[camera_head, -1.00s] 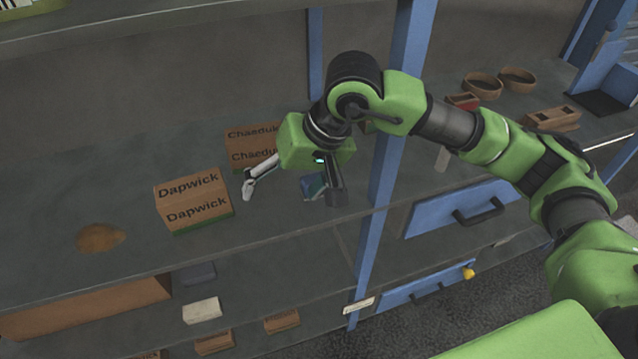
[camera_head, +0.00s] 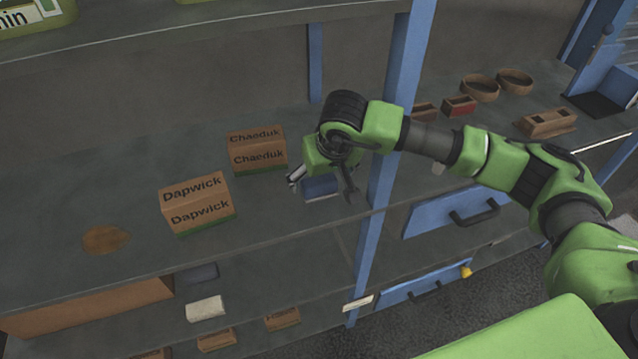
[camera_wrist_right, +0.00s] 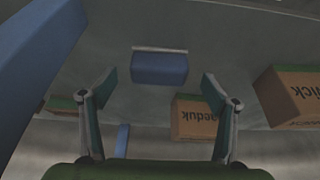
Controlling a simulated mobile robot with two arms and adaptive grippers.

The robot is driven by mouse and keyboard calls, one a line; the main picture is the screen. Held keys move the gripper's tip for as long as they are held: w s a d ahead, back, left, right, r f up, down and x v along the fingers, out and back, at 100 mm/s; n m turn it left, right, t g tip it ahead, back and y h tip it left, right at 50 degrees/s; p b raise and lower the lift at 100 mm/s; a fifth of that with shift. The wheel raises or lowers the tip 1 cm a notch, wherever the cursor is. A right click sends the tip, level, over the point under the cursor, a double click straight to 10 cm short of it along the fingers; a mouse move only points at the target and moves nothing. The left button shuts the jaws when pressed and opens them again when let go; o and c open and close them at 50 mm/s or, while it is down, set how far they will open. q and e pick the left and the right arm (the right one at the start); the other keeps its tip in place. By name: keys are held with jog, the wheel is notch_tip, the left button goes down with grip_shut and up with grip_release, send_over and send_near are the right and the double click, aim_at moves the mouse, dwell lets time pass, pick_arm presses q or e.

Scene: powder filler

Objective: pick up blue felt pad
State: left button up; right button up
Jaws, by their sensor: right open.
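The blue felt pad (camera_head: 321,186) is a small blue block with a pale edge, lying on the grey shelf left of the blue post. It also shows in the right wrist view (camera_wrist_right: 159,68), ahead of the fingers and roughly centred. My right gripper (camera_head: 322,183) is open above the pad, its fingers on either side of it in the head view. In the right wrist view the open fingers (camera_wrist_right: 158,84) have nothing between them and appear apart from the pad. The gripper body hides part of the pad's far side in the head view. My left gripper is not in view.
A Chaeduk box (camera_head: 257,150) stands left of the gripper, and a Dapwick box (camera_head: 197,203) further left. The blue post (camera_head: 385,170) is close on the right. A brown patch (camera_head: 105,239) lies at left. Wooden bowls (camera_head: 480,87) stand beyond the post.

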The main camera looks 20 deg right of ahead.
aim_at(320, 181)
jog(key=p+x, duration=0.1)
jog(key=x, duration=0.2)
jog(key=shift+w+f, duration=0.15)
jog(key=shift+w, duration=0.1)
jog(key=shift+f, duration=0.25)
jog(key=c, duration=1.2)
jog(key=shift+c, duration=0.2)
jog(key=shift+w+r, duration=0.1)
jog(key=shift+r, duration=0.05)
